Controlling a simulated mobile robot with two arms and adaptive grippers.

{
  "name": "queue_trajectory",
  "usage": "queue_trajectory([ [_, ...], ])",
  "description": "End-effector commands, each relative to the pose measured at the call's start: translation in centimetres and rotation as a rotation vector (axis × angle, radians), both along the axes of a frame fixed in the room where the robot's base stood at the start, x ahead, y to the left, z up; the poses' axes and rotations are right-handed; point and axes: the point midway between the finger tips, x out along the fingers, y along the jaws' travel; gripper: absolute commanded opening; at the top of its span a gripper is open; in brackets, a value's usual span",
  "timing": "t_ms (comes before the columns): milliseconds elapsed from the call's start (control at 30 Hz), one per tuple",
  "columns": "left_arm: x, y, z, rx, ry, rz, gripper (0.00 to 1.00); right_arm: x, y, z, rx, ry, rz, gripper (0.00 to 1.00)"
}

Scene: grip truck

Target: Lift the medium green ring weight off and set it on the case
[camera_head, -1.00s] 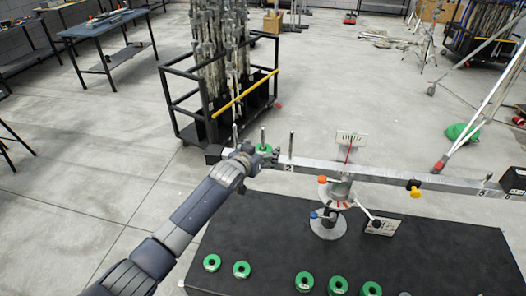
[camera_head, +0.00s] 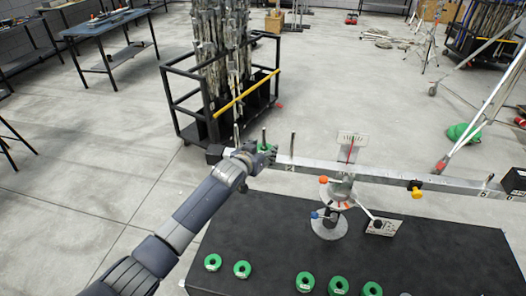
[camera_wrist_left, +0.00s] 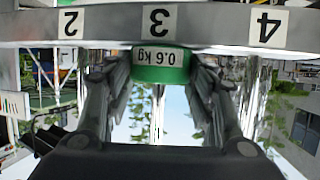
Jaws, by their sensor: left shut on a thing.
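The green ring weight (camera_wrist_left: 160,72), labelled 0.6 kg, is between the fingers of my left gripper (camera_wrist_left: 160,85) in the left wrist view, right by the beam mark 3. In the head view my left gripper (camera_head: 262,158) is at the left part of the beam, shut on this green ring (camera_head: 266,147), which sits around a thin upright peg (camera_head: 264,134). The metal balance beam (camera_head: 320,167) rests on a stand (camera_head: 338,190). My right gripper is not in view.
Several other green rings lie along the case's front edge, such as one at the left (camera_head: 212,262). A small gauge box (camera_head: 380,228) stands beside the stand. A black cart (camera_head: 220,100) with a yellow bar is behind the beam.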

Motion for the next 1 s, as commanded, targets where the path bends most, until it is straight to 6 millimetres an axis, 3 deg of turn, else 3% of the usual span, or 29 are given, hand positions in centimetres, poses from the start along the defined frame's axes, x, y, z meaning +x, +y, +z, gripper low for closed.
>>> queue_trajectory([
  [267,0.1,0.0,2.8,-0.003,-0.012,-0.002,0.17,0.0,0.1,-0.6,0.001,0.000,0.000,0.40],
  [1000,0.1,-0.1,15.7,-0.004,-0.011,-0.002,0.17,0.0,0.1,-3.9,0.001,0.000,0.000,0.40],
])
